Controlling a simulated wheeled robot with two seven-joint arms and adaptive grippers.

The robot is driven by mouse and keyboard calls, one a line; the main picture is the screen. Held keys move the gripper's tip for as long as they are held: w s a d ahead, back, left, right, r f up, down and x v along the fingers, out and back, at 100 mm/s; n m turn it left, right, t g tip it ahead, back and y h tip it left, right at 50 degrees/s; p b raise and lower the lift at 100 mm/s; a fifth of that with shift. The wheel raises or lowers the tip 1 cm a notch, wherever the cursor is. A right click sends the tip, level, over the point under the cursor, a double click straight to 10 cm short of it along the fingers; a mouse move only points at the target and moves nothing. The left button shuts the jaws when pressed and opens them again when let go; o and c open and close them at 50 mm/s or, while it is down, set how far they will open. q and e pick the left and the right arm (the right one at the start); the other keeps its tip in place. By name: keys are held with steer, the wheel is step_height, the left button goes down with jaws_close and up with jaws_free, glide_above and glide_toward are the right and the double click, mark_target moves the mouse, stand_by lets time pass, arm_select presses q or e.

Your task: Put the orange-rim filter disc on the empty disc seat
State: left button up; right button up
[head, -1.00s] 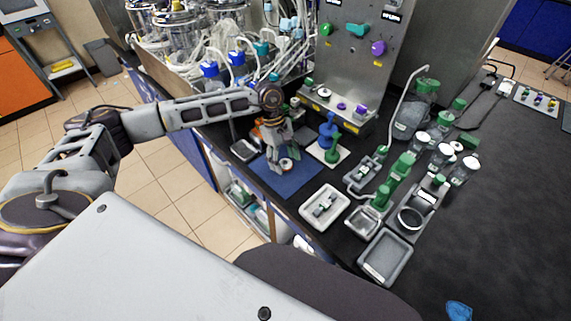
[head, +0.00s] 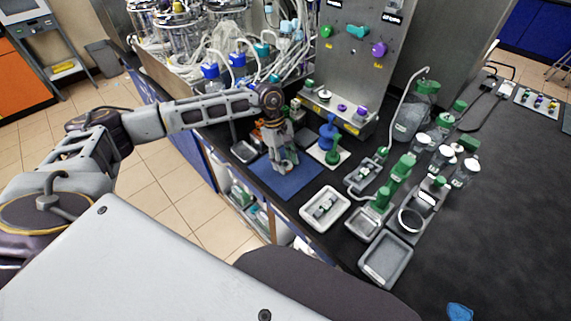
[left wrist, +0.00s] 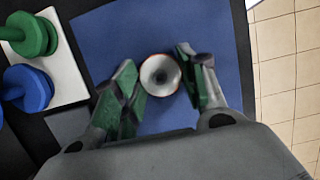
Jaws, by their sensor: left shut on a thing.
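The orange-rim filter disc (left wrist: 160,75) is a pale round piece with a thin orange-red rim and a grey centre. It is between the two green-padded fingers of my left gripper (left wrist: 157,70), above the blue mat (left wrist: 205,20). In the head view my left gripper (head: 284,165) points down at the blue mat (head: 291,187), shut on the disc, which its fingers mostly hide. I cannot tell whether the disc still touches the mat. I cannot make out for sure which part is the empty disc seat. My right gripper is not in view.
A white plate (head: 341,157) with a blue and a green knobbed piece stands close to the gripper.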

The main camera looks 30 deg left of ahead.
mark_target(285, 163)
arm_select(q)
step_height(285, 163, up, 10)
steer(key=shift+b, duration=0.4)
stand_by(0.3)
steer(key=shift+r, duration=0.1)
stand_by(0.5)
